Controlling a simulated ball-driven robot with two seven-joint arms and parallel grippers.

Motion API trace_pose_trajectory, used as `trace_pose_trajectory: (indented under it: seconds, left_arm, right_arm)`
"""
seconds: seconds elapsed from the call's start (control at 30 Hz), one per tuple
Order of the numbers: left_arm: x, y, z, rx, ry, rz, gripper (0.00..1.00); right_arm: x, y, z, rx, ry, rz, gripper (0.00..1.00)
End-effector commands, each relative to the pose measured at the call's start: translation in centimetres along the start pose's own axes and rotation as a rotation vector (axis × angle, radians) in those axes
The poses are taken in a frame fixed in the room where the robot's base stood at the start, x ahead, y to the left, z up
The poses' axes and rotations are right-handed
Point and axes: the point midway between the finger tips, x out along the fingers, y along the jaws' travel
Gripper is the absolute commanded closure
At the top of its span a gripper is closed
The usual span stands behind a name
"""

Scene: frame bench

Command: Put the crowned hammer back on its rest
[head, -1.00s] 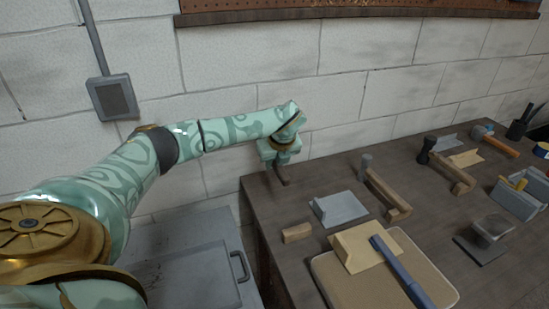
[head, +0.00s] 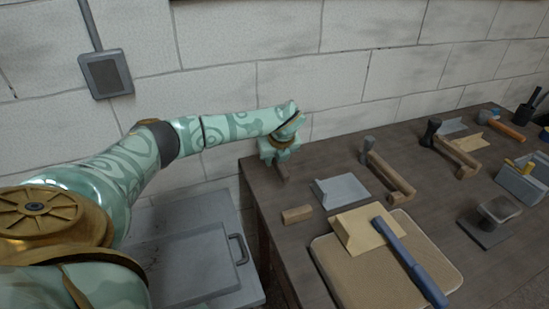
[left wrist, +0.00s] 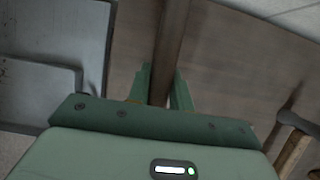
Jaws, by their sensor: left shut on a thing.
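A black-headed one (head: 431,132) is farther right. I cannot tell which piece is the rest. My right gripper is not in view.
The bench (head: 310,172) also bears a grey plate (head: 342,190), a small wooden block (head: 297,214), and a tan board (head: 335,278) with a blue-handled tool (head: 410,260). A grey toolbox (head: 522,183) is at right. A grey cabinet (head: 190,270) stands left of the bench.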

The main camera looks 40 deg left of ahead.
Motion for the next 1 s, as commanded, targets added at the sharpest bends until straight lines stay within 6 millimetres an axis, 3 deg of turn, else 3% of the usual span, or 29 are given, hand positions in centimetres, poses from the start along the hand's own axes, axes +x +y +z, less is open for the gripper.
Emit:
trace_pose_trajectory:
  seconds: [1.0]
  left_arm:
    - [1.8, 0.0, -0.8, -0.001, -0.001, 0.000, 1.00]
  right_arm:
    - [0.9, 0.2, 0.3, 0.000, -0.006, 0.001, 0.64]
